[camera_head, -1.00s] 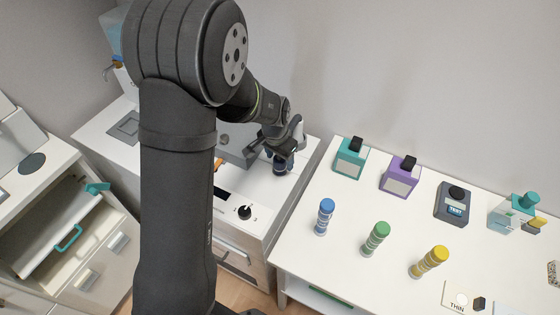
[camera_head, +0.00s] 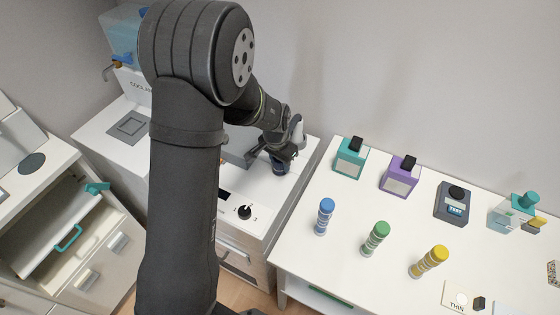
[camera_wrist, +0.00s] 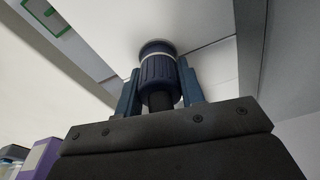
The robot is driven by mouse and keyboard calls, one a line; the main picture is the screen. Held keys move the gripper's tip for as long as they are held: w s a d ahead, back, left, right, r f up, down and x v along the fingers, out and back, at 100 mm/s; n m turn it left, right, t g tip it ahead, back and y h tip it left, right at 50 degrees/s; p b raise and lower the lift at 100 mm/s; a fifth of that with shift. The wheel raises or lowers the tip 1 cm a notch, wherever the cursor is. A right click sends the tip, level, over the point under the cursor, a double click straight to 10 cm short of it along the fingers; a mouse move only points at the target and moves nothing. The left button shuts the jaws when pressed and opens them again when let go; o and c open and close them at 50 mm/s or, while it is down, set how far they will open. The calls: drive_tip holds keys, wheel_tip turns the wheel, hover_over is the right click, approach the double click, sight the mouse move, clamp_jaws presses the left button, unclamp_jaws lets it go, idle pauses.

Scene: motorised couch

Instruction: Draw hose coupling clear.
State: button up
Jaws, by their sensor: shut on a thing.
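The hose coupling (camera_wrist: 158,72) is a dark blue ribbed cylinder with a pale ring, seen close up in the wrist view. My gripper (camera_wrist: 160,92) is shut on it, with one blue finger on each side. In the head view my gripper (camera_head: 281,158) is at the right part of the white cabinet top (camera_head: 255,190), and the dark coupling (camera_head: 279,168) shows just below it. The coupling's far end meets or lies close to a white surface in the wrist view; I cannot tell whether there is a gap.
An open drawer (camera_head: 60,235) is at left.

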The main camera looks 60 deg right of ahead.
drive_tip(key=shift+r, duration=0.4)
drive_tip(key=shift+c, duration=0.2)
drive_tip(key=shift+r, duration=1.35)
drive_tip(key=shift+r, duration=0.1)
drive_tip(key=shift+r, duration=3.5)
